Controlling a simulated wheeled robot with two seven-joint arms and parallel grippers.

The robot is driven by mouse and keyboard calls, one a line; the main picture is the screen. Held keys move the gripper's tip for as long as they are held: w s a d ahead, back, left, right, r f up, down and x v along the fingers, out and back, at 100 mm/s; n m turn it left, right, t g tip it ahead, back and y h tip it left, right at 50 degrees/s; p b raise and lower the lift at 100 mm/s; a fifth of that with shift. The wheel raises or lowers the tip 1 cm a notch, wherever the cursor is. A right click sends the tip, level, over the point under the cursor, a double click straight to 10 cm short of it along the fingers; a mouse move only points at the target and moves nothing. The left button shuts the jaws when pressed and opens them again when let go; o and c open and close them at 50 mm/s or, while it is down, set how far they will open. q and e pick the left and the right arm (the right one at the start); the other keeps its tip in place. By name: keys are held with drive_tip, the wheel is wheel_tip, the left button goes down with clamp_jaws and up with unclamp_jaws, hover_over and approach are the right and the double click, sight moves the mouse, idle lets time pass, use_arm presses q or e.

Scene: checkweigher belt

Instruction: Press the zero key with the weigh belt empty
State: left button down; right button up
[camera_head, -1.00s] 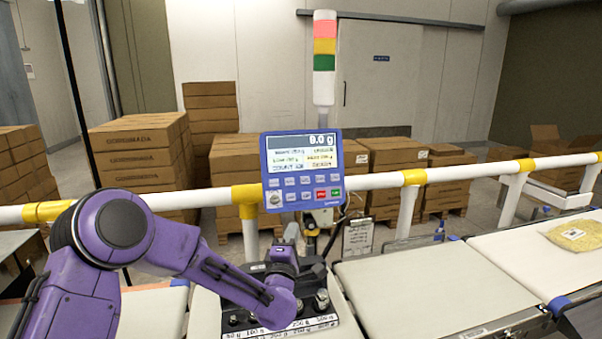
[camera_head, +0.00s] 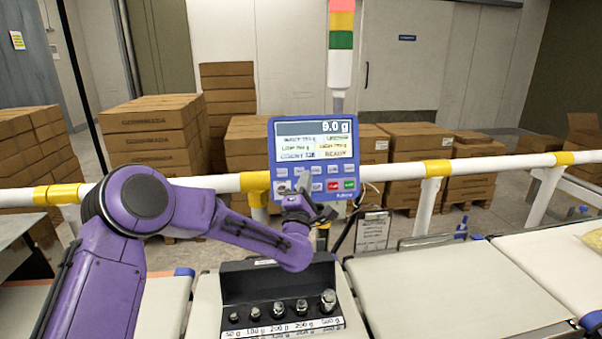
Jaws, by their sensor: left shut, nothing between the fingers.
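The blue control panel (camera_head: 313,158) stands on the rail, its screen lit above two rows of keys. Key labels are too small to read, so I cannot tell which is the zero key. My left gripper (camera_head: 303,181) is shut and empty, its tips in front of the lower-left keys and hiding some. I cannot tell whether they touch. The grey-white belt (camera_head: 450,285) right of the weight box is bare in view; I cannot tell whether it is the weigh belt. My right gripper is out of view.
A black box (camera_head: 245,282) of several metal weights stands below my left forearm. A bag (camera_head: 592,240) lies on the far-right belt. A white rail (camera_head: 395,172) runs behind the belts, with stacked cartons (camera_head: 150,135) beyond. A signal tower (camera_head: 341,45) rises behind the panel.

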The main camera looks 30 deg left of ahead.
sight(299, 171)
use_arm(q)
drive_tip(key=w+a, duration=0.1)
drive_tip(key=w+a+b, duration=0.1)
drive_tip(key=w+a, duration=0.1)
drive_tip(key=shift+f, duration=0.35)
drive_tip(key=shift+f, duration=0.1)
idle(0.3)
idle(1.3)
drive_tip(key=shift+w+a+f+b, duration=0.1)
drive_tip(key=shift+w+a+b, duration=0.15)
drive_tip(key=shift+w+b, duration=0.15)
